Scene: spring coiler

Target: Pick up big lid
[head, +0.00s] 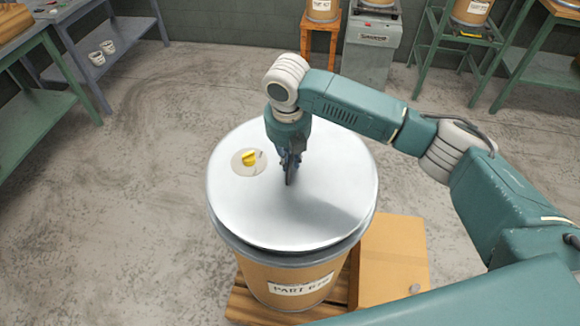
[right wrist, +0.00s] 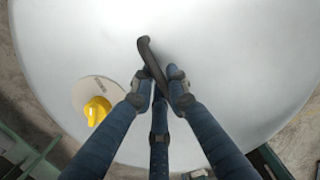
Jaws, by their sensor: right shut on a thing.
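The big lid (head: 325,215) is a round, pale metal disc on top of a brown drum (head: 262,282) labelled "PART 679". In the head view it looks a little raised or loosely seated, with a dark band under its rim; I cannot tell if it is clear of the drum. My right gripper (head: 289,172) points down at the lid's middle. In the right wrist view my right gripper (right wrist: 163,88) is shut on the lid's dark handle (right wrist: 150,58). A yellow knob on a round plate (head: 249,159) sits left of the handle. My left gripper is not in view.
The drum stands on a wooden pallet (head: 245,308) beside a cardboard box (head: 392,258). A green bench (head: 40,120) is at the left, and a grey machine (head: 372,50) and stools stand at the back. The floor between is clear.

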